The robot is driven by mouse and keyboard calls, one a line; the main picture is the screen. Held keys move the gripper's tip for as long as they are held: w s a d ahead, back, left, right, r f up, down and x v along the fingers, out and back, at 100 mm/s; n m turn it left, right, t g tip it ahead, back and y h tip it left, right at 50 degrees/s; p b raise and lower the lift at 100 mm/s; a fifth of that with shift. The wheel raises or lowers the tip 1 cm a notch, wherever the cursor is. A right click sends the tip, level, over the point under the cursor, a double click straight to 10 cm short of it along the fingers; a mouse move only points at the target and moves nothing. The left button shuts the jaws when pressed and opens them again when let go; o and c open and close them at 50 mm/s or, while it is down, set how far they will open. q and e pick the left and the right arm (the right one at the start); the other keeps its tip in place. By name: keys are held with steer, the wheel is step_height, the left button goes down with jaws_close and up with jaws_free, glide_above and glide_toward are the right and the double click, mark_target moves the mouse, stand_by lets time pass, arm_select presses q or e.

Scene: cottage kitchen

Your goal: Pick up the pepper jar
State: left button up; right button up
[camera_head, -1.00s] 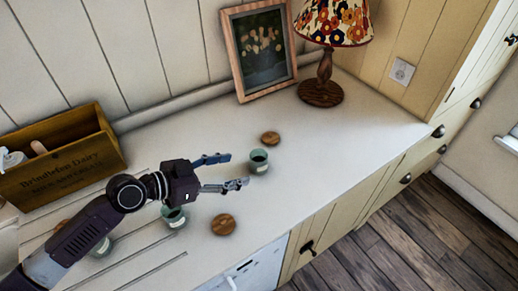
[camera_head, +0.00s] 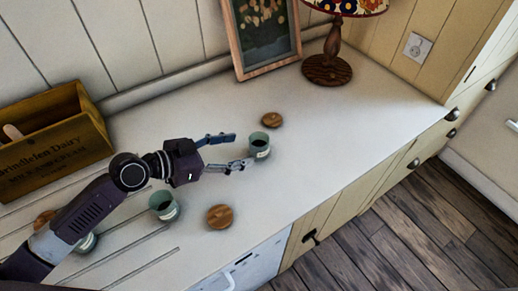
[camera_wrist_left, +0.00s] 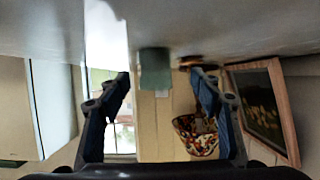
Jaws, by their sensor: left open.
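A small green open jar (camera_head: 259,148) with a pale label stands upright on the counter; I cannot read the label, so I cannot tell if it is pepper. My left gripper (camera_head: 240,150) is open and empty, low over the counter, its fingers pointing at this jar from the left. In the left wrist view, which is upside down, the jar (camera_wrist_left: 154,68) shows ahead between the two fingers (camera_wrist_left: 160,88). A second green jar (camera_head: 163,207) stands nearer, beside my left arm. A third jar (camera_head: 88,243) is partly hidden by that arm. My right gripper is not in view.
Round wooden lids lie behind the first jar (camera_head: 271,119), right of the second (camera_head: 220,217) and by my arm (camera_head: 45,217). A wooden crate (camera_head: 50,150), framed picture (camera_head: 236,50) and lamp (camera_head: 327,69) stand at the back. The counter's right part is clear.

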mark_target(250, 149)
arm_select(q)
steer(key=shift+p+x, duration=0.55)
steer(key=shift+x, duration=0.65)
steer(key=shift+w+d+r+p, duration=0.1)
steer(key=shift+d+p, duration=0.2)
steer(key=shift+d, duration=0.2)
steer(key=p+x, duration=0.1)
steer(key=x, duration=0.2)
steer(key=shift+d+p, duration=0.2)
steer(key=shift+p, duration=0.1)
steer(key=shift+w+d+f, duration=0.1)
steer(key=shift+d+f, duration=0.3)
steer(key=c, duration=1.3)
steer(key=shift+a, duration=0.1)
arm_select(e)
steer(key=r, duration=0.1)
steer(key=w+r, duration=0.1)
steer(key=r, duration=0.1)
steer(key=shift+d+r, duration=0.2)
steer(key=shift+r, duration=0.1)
arm_select(q)
steer(key=shift+r, duration=0.1)
